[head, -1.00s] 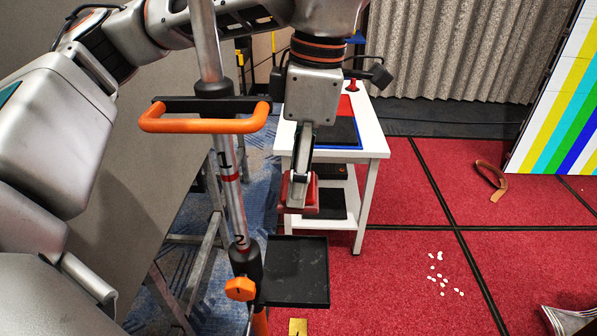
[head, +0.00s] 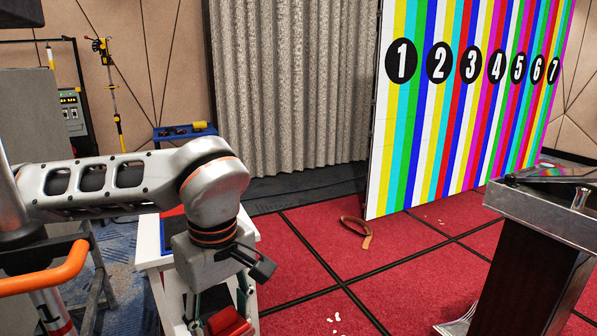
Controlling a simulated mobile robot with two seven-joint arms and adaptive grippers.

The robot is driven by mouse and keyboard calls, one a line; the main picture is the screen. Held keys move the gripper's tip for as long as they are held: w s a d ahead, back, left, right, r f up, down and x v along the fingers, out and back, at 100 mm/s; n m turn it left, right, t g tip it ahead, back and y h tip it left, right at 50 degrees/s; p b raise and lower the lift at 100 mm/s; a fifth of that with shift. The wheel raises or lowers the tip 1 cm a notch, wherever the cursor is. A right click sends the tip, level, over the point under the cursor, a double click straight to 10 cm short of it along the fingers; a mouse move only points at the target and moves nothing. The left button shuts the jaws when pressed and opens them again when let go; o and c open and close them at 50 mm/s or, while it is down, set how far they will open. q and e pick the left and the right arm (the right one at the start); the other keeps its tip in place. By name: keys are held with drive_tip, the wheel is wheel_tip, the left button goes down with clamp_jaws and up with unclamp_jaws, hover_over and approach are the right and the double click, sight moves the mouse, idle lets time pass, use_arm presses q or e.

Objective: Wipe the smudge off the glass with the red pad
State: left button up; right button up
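The red pad (head: 228,322) shows at the bottom edge of the head view, partly cut off. My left gripper (head: 220,313) points down and is shut on the red pad, with a finger at each side; the lower ends of the fingers are partly out of frame. A large video wall (head: 455,110) stands at the right, with bright vertical colour bars and black numbered discs 1 to 7. The pad is well apart from this wall. I cannot make out the glass or a smudge. My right gripper is not in view.
A white table (head: 152,258) stands behind and beside my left gripper. A dark lectern-like stand (head: 530,260) blocks the right foreground. A curved brown strip (head: 358,229) and small white bits lie on the red floor (head: 400,285). The floor before the wall is mostly open.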

sight(251, 327)
use_arm(q)
drive_tip(key=d+f+m, duration=0.1)
drive_tip(key=m, duration=0.1)
drive_tip(key=d+f+m, duration=0.2)
drive_tip(key=w+d+f+m, duration=0.1)
drive_tip(key=m, duration=0.2)
drive_tip(key=shift+d+f, duration=0.2)
drive_tip(key=shift+f, duration=0.1)
wheel_tip(251, 327, down, 7)
drive_tip(key=m, duration=0.2)
drive_tip(key=shift+w+d+r+t+h, duration=0.2)
drive_tip(key=shift+d+t+h, duration=0.1)
drive_tip(key=shift+d, duration=0.15)
